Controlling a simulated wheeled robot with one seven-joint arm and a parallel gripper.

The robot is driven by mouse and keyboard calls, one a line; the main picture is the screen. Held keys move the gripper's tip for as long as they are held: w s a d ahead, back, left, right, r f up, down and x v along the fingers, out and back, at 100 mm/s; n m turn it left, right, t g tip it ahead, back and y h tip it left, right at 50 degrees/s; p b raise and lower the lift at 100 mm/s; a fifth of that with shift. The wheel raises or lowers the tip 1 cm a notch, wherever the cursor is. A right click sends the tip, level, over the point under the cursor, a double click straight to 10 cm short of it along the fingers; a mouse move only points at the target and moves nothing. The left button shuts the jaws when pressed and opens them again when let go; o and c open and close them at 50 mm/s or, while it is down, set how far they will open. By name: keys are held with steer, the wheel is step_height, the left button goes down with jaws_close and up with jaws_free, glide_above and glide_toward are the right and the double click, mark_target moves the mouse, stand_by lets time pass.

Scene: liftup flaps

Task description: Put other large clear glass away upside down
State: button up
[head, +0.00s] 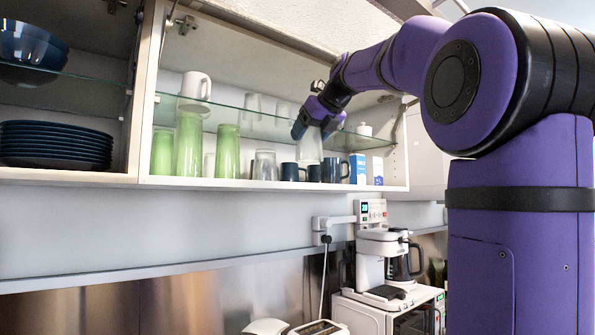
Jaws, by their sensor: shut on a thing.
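My gripper (302,127) is inside the open wall cabinet (230,184), in front of its glass shelf. It is shut on a large clear glass (309,147), which hangs below the fingers at the cabinet's front. The fingers are small and dark here, and the top of the glass is hidden by them. I cannot tell whether the glass touches the cabinet floor or which end is up. Another clear glass (264,165) stands on the cabinet floor to the left. Smaller clear glasses (252,104) stand on the glass shelf.
Green glasses (188,145) stand at the left of the cabinet floor. Dark mugs (332,169) and blue-white cartons (357,168) stand close by the held glass. A white mug (196,85) is on the glass shelf (225,112). A coffee machine (384,258) stands below.

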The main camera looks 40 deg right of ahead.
steer(key=shift+w+d+f, duration=0.8)
steer(key=shift+w+d, duration=0.55)
steer(key=shift+w, duration=0.35)
steer(key=shift+w+d+f, duration=0.75)
steer(key=shift+w+d, duration=0.6)
steer(key=shift+w, duration=0.3)
steer(key=shift+w+d+f, duration=0.8)
steer(key=shift+w+d, duration=0.55)
steer(key=shift+w, duration=0.35)
steer(key=o, duration=1)
steer(key=shift+f, duration=0.15)
steer(key=shift+s+r, duration=0.15)
steer(key=shift+r, duration=0.15)
steer(key=v, duration=1.1)
steer(key=shift+s+r, duration=0.2)
steer(key=shift+s, duration=0.05)
